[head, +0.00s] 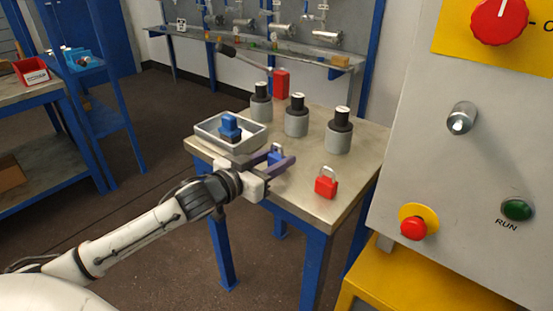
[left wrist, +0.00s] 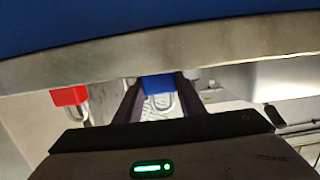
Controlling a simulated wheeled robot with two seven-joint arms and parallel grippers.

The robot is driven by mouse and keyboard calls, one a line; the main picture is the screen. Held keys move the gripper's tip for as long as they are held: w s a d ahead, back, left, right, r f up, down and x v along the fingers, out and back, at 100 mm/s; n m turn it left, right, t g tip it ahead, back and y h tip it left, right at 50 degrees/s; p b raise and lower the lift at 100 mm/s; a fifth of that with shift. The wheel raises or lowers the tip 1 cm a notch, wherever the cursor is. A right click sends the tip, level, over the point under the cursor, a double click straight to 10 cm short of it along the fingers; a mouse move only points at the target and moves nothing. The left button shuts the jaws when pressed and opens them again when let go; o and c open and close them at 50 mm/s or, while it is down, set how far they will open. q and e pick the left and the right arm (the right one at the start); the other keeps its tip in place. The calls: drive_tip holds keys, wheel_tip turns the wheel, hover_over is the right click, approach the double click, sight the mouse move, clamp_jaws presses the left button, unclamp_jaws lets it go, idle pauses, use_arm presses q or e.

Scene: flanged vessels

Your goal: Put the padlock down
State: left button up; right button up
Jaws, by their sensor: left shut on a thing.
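My left gripper (head: 285,154) reaches in over the near part of the steel-topped table (head: 300,208). It is shut on a blue padlock (head: 275,156), partly hidden by the fingers in the head view. In the left wrist view the blue padlock (left wrist: 158,84) sits between the two dark fingers, its shackle showing. Whether it touches the table top is unclear. A red padlock (head: 326,187) stands on the table to the right, apart from the gripper; it also shows in the left wrist view (left wrist: 68,97). My right gripper is not in view.
A grey tray (head: 205,132) holding a blue object (head: 230,127) is left of the gripper. Several grey vessels with black tops (head: 297,117) stand behind. A red block (head: 281,83) is behind them. A control panel (head: 430,135) stands at right.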

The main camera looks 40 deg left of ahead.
use_arm(q)
drive_tip(key=o, duration=1.1)
drive_tip(key=shift+r, duration=0.1)
drive_tip(key=s+r+p, duration=0.2)
drive_tip(key=s, duration=1)
drive_tip(key=s+d+f+g, duration=0.2)
drive_tip(key=s+f, duration=0.1)
drive_tip(key=f, duration=0.5)
drive_tip(key=s+d+f+g, duration=0.2)
drive_tip(key=s+d+f, duration=0.1)
drive_tip(key=f, duration=0.6)
drive_tip(key=s+d+f+g, duration=0.1)
drive_tip(key=s+d+f, duration=0.3)
drive_tip(key=d, duration=0.3)
drive_tip(key=s+d+f+m+g+h, duration=0.1)
drive_tip(key=s+d+f+g, duration=0.1)
drive_tip(key=s+d+f, duration=0.3)
drive_tip(key=d+f, duration=0.2)
drive_tip(key=d, duration=0.1)
drive_tip(key=shift+s+d+f, duration=0.25)
drive_tip(key=shift+f, duration=0.05)
